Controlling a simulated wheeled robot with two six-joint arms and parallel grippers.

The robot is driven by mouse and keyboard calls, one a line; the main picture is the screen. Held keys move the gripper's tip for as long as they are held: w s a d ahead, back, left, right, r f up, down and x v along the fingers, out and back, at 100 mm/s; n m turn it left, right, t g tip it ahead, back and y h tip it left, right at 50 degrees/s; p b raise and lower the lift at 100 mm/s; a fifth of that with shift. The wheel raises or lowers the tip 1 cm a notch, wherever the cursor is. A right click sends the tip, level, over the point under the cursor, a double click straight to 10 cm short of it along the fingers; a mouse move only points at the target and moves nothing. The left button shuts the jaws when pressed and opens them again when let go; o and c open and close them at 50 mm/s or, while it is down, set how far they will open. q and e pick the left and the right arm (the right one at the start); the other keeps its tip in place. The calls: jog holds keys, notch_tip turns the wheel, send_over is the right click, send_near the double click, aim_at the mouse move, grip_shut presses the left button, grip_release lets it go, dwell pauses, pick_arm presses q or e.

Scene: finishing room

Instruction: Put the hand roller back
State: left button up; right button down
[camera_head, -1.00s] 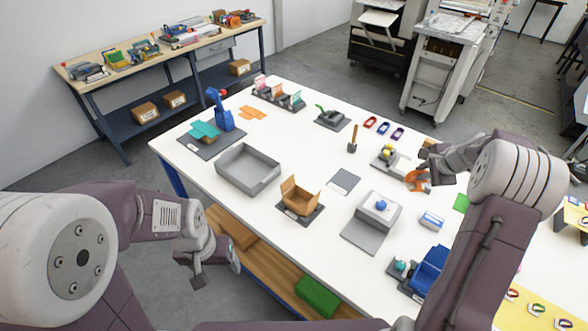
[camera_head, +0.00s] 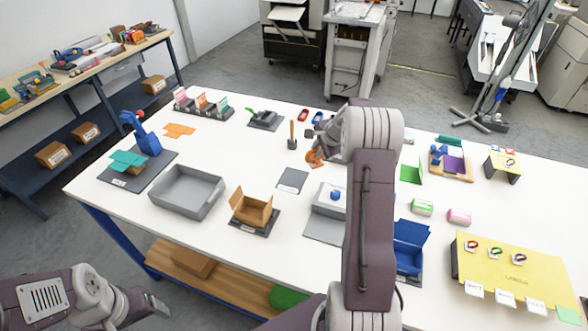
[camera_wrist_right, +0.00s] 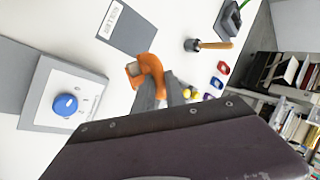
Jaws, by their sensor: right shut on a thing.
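My right gripper (camera_head: 319,148) is shut on an orange piece (camera_head: 313,158), which looks like the hand roller. In the right wrist view the orange curved body (camera_wrist_right: 150,72) sticks out beyond the fingers (camera_wrist_right: 160,92); its lower part is hidden by them. It appears held above the white table, right of a bare grey mat (camera_head: 292,180). The mat carries a white label and also shows in the right wrist view (camera_wrist_right: 128,30). My left gripper (camera_head: 150,305) is low at the left, off the table's front edge; its jaws are too unclear to judge.
A wooden-handled tool (camera_head: 292,138) stands upright behind the mat. A grey box with a blue knob (camera_head: 325,200) is in front, partly behind my right arm. A cardboard box (camera_head: 251,208) and grey tray (camera_head: 187,192) lie left. A blue bin (camera_head: 409,245) is near my right arm.

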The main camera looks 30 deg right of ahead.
jog(key=w+a+f, duration=0.1)
jog(key=a+f, duration=0.1)
jog(key=w+a+f, duration=0.2)
jog(key=f, duration=0.1)
jog(key=w+a+f+p, duration=0.1)
jog(key=w+f, duration=0.1)
jog(key=f, duration=0.1)
jog(key=shift+a, duration=0.4)
jog(key=shift+w+f, duration=0.1)
jog(key=shift+f, duration=0.2)
jog(key=shift+s+a+f+b, duration=0.1)
jog(key=shift+s+f+b, duration=0.2)
jog(key=shift+f+b, duration=0.35)
jog(key=c, duration=1.4)
grip_release()
jog(key=shift+o, duration=0.2)
